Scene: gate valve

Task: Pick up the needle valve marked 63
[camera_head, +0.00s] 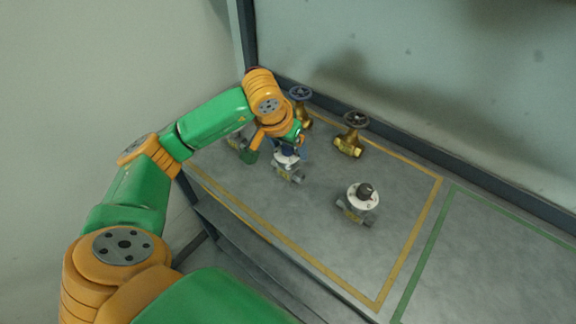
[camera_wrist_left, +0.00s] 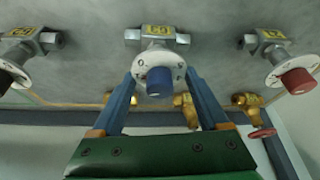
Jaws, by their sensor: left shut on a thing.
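A needle valve with a grey body (camera_wrist_left: 157,37), a white dial (camera_wrist_left: 141,66) and a blue knob (camera_wrist_left: 159,83) is at the middle of the left wrist view. Its yellow label (camera_wrist_left: 157,29) is small; I cannot read its number surely. My left gripper (camera_wrist_left: 160,74) is shut on this valve, with its blue fingers on either side of the dial and knob. In the head view my left gripper (camera_head: 289,148) reaches down from above onto the valve (camera_head: 291,175), hiding part of its top. I cannot tell whether the valve touches the table. My right gripper is not in view.
A similar valve (camera_head: 361,201) stands to the right on the grey table (camera_head: 385,243); another (camera_head: 237,139) is partly hidden by my left arm. Brass valves with a dark handwheel (camera_head: 349,147) and a blue handwheel (camera_head: 302,113) stand behind, near the wall. The table's right part is clear.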

